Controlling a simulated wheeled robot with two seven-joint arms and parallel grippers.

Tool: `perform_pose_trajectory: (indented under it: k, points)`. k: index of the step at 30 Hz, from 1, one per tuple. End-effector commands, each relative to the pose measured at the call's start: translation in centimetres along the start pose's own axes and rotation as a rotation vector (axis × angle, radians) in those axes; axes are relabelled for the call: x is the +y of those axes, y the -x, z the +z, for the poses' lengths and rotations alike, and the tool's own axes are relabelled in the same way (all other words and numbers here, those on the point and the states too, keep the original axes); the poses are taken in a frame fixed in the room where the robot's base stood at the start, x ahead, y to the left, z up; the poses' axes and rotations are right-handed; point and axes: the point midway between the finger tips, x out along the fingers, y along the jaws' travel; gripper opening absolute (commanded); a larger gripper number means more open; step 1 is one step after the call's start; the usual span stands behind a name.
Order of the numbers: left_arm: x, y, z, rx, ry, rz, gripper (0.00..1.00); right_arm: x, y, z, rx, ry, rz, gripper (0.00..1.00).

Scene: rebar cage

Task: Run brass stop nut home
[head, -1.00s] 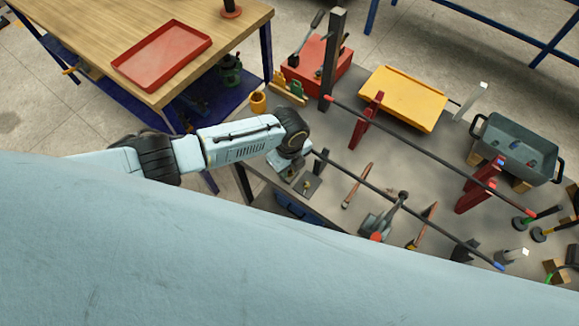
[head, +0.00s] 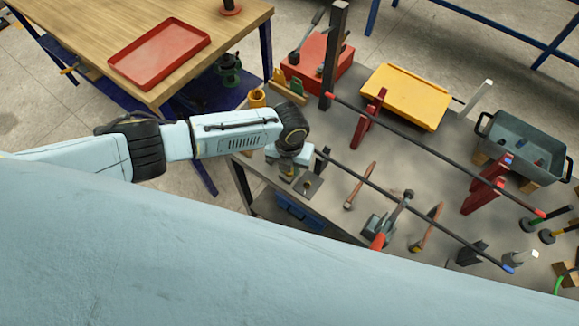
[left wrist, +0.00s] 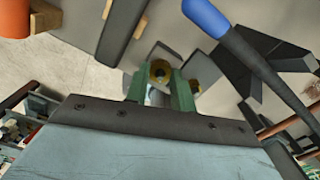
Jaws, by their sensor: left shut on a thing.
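My left arm reaches in from the left in the head view, and my left gripper (head: 291,174) points down at the near left corner of the grey bench. In the left wrist view its green fingers (left wrist: 162,90) are shut on a small round brass piece, which looks like the brass stop nut (left wrist: 160,71). A second brass-coloured bit shows beside the right finger. In the head view a dark plate with a brass spot (head: 307,186) lies just right of the gripper. Whether the nut touches any thread is hidden. My right gripper is not in view.
A dark rod (head: 420,212) runs along the bench from near the gripper. A blue-tipped rod (left wrist: 240,45) passes close right of the fingers in the wrist view. A dark post (head: 334,55), yellow tray (head: 408,95) and grey bin (head: 520,150) stand farther back.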

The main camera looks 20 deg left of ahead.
Motion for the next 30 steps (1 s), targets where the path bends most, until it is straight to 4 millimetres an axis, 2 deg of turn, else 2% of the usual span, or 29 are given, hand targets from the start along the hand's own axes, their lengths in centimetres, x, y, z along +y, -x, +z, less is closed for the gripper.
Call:
perform_pose_trajectory:
  k: [15,30]
  points:
    - [0.0,-0.1,0.0,-0.001,-0.430,0.000,0.02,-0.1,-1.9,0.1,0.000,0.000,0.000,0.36]
    - [0.0,0.0,0.0,0.000,-0.582,0.000,0.02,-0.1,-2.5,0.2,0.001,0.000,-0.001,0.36]
